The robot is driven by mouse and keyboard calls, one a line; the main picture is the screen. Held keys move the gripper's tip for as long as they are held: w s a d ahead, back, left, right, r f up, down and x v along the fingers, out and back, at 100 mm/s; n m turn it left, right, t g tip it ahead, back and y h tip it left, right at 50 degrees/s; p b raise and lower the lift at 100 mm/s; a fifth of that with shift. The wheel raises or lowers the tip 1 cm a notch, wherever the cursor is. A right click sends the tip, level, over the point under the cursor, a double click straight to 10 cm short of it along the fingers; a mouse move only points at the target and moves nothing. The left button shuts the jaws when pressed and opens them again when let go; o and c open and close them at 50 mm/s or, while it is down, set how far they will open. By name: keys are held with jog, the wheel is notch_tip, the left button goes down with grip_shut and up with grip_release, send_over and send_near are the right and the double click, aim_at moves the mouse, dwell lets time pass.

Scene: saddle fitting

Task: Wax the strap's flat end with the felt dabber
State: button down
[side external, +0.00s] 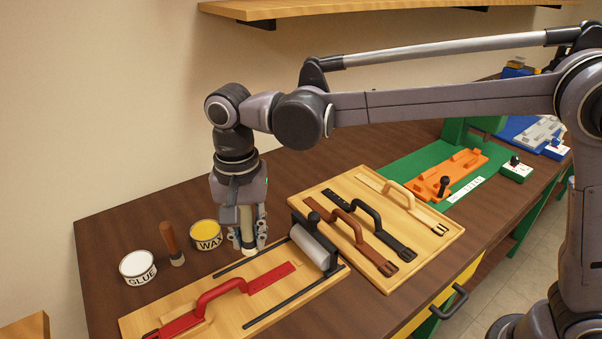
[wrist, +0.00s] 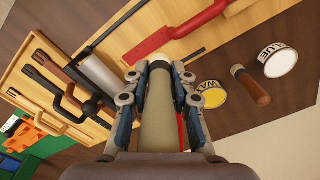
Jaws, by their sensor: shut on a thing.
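The red strap (side external: 262,281) lies on a pale wooden board (side external: 300,290), its flat end pointing toward the roller; it also shows in the wrist view (wrist: 152,47). My gripper (side external: 248,240) is shut on a pale, thick, upright cylinder, which I take for the felt dabber (wrist: 160,125). Its lighter tip (side external: 249,249) points down at the board's far edge, behind the strap's flat end. I cannot tell whether the tip touches anything. The open yellow wax tin (side external: 206,234) stands left of my gripper; the wrist view shows it too (wrist: 212,94).
A glue tin (side external: 138,267) and a brown-handled tool (side external: 171,243) stand at the left. A grey roller (side external: 314,247) sits across the board's right end. A wooden tray (side external: 330,191) of strap handles lies beyond it. Black rails (side external: 290,298) edge the board.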

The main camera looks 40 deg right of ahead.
jog(key=m, duration=0.2)
jog(key=f+m, duration=0.1)
jog(key=m, duration=0.1)
jog(key=shift+m, duration=0.4)
jog(key=m, duration=0.2)
jog(key=f+m, duration=0.1)
jog(key=m, duration=0.2)
jog(key=shift+f, duration=3.8)
jog(key=shift+d+f, duration=0.15)
jog(key=shift+d, duration=0.8)
jog(key=shift+d+f, duration=0.1)
jog(key=shift+d, duration=3.15)
jog(key=shift+a, duration=4.3)
jog(key=shift+d+r, duration=0.1)
jog(key=shift+r, duration=3.95)
